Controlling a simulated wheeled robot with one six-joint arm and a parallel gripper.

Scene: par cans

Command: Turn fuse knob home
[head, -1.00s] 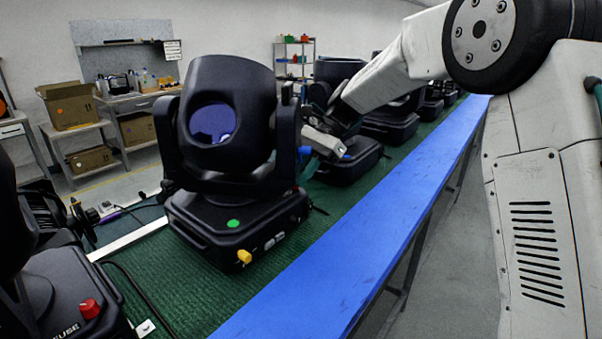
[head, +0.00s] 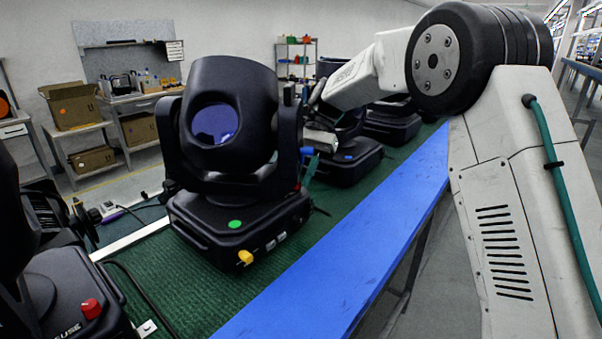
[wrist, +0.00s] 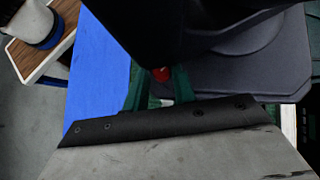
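A black moving-head light (head: 225,150) with a round lens stands on the green mat. A red knob (wrist: 161,74) shows in the wrist view at the edge of a dark base. My gripper (wrist: 159,90) has green fingers standing apart, one on each side of the knob; contact cannot be made out. In the head view my gripper (head: 310,167) is at the right rear side of this light, partly hidden, by a small red spot (head: 297,187). A yellow knob (head: 245,258) is on the light's front. Another red knob (head: 91,308) sits beside the word FUSE on the left light.
More black lights (head: 392,121) stand in a row behind along the bench. The blue strip (head: 330,265) along the bench edge is clear. A black cable (head: 140,290) lies on the mat between the two near lights. Shelves and cardboard boxes (head: 70,104) are at the back left.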

